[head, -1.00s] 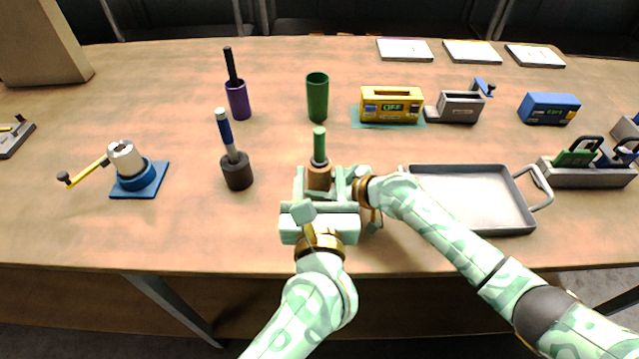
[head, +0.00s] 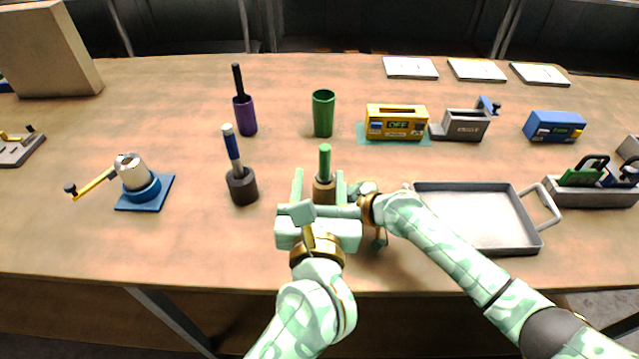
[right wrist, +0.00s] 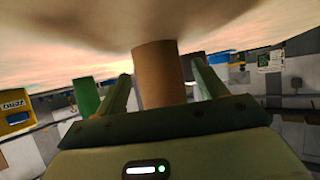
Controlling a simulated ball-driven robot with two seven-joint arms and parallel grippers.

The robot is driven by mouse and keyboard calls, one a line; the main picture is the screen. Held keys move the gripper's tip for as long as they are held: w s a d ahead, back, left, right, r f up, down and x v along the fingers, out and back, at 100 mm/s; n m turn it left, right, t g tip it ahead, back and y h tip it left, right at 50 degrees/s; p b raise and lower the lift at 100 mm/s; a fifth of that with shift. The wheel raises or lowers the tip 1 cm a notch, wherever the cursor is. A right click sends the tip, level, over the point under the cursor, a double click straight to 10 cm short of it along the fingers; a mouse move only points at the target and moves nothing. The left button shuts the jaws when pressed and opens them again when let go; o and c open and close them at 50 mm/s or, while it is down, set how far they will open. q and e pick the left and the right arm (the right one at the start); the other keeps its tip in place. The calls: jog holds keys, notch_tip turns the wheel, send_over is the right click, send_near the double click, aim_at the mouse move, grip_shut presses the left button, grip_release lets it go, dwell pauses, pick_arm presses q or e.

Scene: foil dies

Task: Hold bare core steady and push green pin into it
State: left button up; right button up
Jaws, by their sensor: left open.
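The brown bare core (head: 324,190) stands upright near the table's front, and the green pin (head: 324,160) rises upright from its top. My left gripper (head: 318,190) is open, low on the robot's side of the core, its fingers to either side. My right gripper (head: 350,193) reaches in from the right, close against the core and partly hidden. In the right wrist view, which is upside down, the core (right wrist: 160,72) stands between the right gripper's fingers (right wrist: 162,72). Whether they touch it is unclear. The pin is hidden in that view.
A dark core (head: 242,187) with a blue pin (head: 232,145) stands to the left. A green cup (head: 323,115) and a yellow box (head: 396,123) stand behind. A grey tray (head: 480,188) lies right, under my right arm. A blue-based crank device (head: 145,190) stands far left.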

jog(key=v, duration=0.8)
dwell(0.4)
